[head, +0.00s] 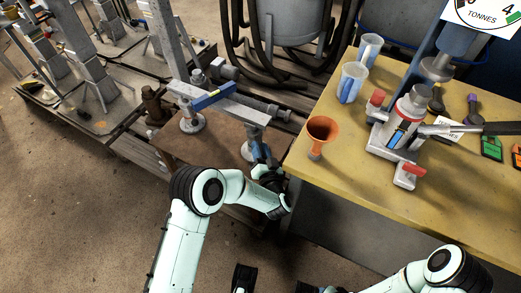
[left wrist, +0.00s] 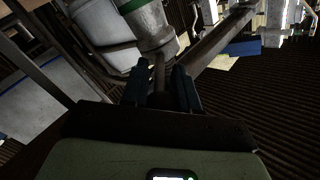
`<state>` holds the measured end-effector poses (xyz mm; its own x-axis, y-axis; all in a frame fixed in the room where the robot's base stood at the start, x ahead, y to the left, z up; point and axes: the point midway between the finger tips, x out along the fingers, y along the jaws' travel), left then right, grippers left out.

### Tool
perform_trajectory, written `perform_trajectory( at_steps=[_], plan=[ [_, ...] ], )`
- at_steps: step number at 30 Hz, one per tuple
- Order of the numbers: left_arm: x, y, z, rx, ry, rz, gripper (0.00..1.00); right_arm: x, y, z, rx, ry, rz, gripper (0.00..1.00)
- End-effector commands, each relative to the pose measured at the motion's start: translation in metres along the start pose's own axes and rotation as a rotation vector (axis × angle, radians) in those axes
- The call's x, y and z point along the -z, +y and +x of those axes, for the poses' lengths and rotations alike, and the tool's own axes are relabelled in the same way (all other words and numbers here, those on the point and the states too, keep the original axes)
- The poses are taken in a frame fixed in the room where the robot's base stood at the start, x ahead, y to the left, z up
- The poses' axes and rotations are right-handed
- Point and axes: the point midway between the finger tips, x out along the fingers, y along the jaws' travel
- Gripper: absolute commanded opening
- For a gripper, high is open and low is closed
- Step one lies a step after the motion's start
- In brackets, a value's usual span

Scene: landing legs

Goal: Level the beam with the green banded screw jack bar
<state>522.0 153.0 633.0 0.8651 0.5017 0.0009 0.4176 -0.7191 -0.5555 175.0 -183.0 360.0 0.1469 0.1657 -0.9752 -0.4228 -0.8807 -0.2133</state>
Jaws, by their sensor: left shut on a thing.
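The grey beam (head: 232,106) lies across two screw jacks on a low brown bench. One jack (head: 192,120) stands under its far left part, the other (head: 253,146) under its near right part. A blue level-like bar (head: 213,98) lies on the beam. My left gripper (head: 264,168) is low at the nearer jack. In the left wrist view my left gripper (left wrist: 161,85) is shut on a thin bar (left wrist: 160,72) below a jack body with a green band (left wrist: 133,4). The bar's grip is partly dark. My right gripper is only partly in view at the bottom edge, its jaws unclear.
Metal legs (head: 98,80) stand at left. Hoses (head: 240,55) hang behind the beam. Open floor (head: 80,210) lies lower left.

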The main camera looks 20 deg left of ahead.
Motion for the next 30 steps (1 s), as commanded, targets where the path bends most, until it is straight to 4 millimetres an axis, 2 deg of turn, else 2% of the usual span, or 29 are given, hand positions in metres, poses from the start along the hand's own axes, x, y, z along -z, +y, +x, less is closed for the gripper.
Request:
perform_trajectory(
  at_steps=[6,7,9,30],
  plan=[
    [-0.0008,0.0017,-0.0008,-0.006,-0.001,0.000,0.00,0.0000,0.0001,0.0001,0.000,0.000,0.000,0.51],
    [-0.0008,0.0017,-0.0008,-0.006,-0.001,0.000,0.35,0.0000,0.0001,0.0001,0.000,0.000,0.000,0.51],
    [-0.0007,0.0015,-0.0007,-0.005,-0.001,0.000,0.52,0.0000,0.0001,0.0001,0.000,0.000,0.000,0.51],
    [-0.0006,-0.0002,-0.0022,-0.024,0.014,0.000,0.52,-0.0002,0.0003,0.0003,0.000,-0.001,0.000,0.51]
  ],
)
